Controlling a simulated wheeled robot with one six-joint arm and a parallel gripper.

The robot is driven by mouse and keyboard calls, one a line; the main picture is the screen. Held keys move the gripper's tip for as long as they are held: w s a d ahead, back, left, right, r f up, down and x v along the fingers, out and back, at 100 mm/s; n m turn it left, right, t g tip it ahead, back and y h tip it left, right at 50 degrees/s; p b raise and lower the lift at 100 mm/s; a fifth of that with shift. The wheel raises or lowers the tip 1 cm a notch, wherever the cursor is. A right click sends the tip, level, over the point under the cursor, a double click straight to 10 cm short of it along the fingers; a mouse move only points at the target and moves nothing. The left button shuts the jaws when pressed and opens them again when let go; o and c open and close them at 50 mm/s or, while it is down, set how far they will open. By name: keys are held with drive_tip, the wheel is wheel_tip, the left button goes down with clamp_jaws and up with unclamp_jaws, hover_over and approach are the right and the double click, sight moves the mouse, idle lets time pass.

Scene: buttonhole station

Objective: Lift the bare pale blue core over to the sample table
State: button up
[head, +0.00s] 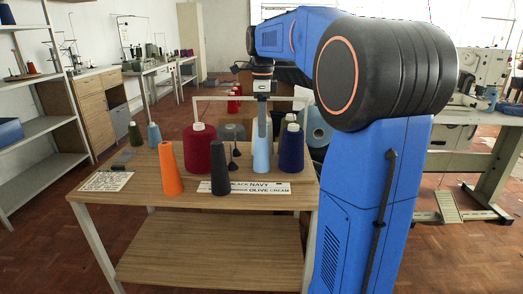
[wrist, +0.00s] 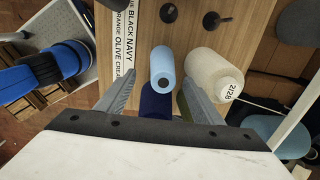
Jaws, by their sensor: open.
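A slim pale blue core (head: 262,155) stands upright on the wooden table (head: 210,258), near its right side. In the wrist view the open fingers (wrist: 158,82) lie to either side of the core's top, with no clear contact. I cannot tell which surface is the sample table.
A navy cone (head: 291,150) stands close beside the core, and a cream cone (wrist: 213,72) is near too. A dark red cone (head: 200,150), a black cone (head: 221,170) and an orange cone (head: 170,170) stand left. Black spindles (wrist: 168,12) and a lettered card (head: 245,187) are nearby.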

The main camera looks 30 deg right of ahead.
sight(262, 148)
drive_tip(key=shift+w+f, duration=0.15)
drive_tip(key=shift+f, duration=1.3)
drive_tip(key=shift+w+f, duration=0.1)
drive_tip(key=shift+f, duration=1.3)
drive_tip(key=c, duration=1.1)
